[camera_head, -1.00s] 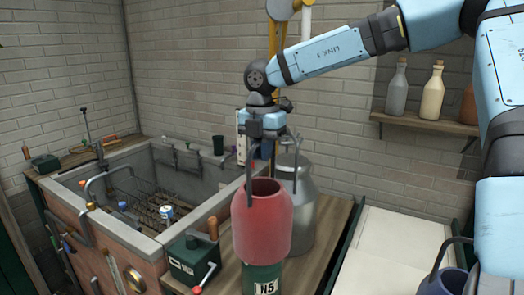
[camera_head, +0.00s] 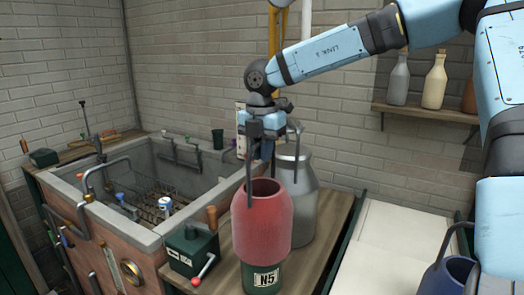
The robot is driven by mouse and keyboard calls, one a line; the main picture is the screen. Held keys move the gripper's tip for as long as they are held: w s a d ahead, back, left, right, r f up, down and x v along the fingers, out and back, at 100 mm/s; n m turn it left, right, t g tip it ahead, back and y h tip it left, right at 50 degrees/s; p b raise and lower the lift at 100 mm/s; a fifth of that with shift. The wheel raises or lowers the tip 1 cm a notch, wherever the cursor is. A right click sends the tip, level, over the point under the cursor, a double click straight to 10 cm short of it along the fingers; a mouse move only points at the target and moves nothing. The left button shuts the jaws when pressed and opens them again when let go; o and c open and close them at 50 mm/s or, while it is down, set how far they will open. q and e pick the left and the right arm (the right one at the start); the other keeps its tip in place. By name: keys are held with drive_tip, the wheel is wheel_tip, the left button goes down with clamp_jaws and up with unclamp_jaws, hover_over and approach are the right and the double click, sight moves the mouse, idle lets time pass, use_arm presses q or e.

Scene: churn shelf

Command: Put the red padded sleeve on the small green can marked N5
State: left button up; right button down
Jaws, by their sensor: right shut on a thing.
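The red padded sleeve (camera_head: 262,222) is upright, its open top facing up. The sleeve's lower edge hides the can's upper part. I cannot tell how far the sleeve is around the can. My left gripper is out of view.
A grey metal churn (camera_head: 305,205) stands close behind the sleeve. A dark green box with a red-knobbed crank (camera_head: 192,252) is just left. A stone sink (camera_head: 150,240) is further left. A wall shelf (camera_head: 425,112) holds bottles. A pale surface (camera_head: 385,250) at right is mostly clear.

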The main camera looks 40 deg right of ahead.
drive_tip(key=shift+f+b, duration=3.25)
drive_tip(key=shift+f, duration=0.35)
drive_tip(key=shift+f+b, duration=0.5)
drive_tip(key=shift+f, duration=0.05)
drive_tip(key=shift+f+b, duration=1.2)
drive_tip(key=shift+f, duration=0.05)
drive_tip(key=shift+f+b, duration=1.2)
drive_tip(key=shift+f, duration=0.05)
drive_tip(key=shift+f+b, duration=0.4)
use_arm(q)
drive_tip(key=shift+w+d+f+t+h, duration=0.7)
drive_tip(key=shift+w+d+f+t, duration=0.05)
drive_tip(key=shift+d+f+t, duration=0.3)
use_arm(e)
drive_tip(key=shift+f, duration=0.1)
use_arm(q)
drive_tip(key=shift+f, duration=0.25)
use_arm(e)
drive_tip(key=shift+f, duration=0.15)
